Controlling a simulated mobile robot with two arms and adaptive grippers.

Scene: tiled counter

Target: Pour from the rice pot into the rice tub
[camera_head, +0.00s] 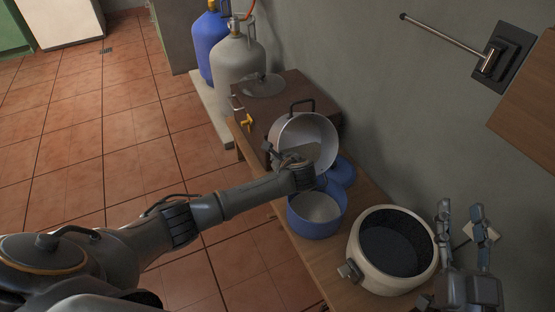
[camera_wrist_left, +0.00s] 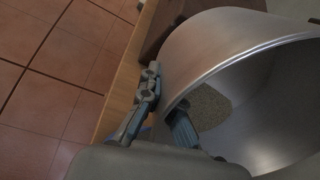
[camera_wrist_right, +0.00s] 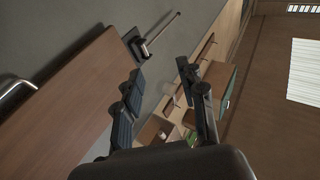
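The rice pot (camera_head: 318,128) is a silver metal pot with a dark loop handle. It is tilted, its mouth facing the camera, just behind the blue rice tub (camera_head: 298,222). A speckled grain-like mass shows inside the pot, also in the left wrist view (camera_wrist_left: 268,28). The tub stands upright with a pale bottom or contents; I cannot tell which. My left gripper (camera_head: 290,163) is at the pot's near rim, one finger inside the wall and one outside, shut on it (camera_wrist_left: 166,108). My right gripper (camera_head: 462,218) is open and empty, fingers apart (camera_wrist_right: 163,88).
A cream pot (camera_head: 362,268) with a dark interior stands right of the tub, close to my right gripper. A blue lid-like disc (camera_head: 343,170) lies behind the tub. Gas cylinders (camera_head: 238,60) stand at the back. The wall closes off the right side.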

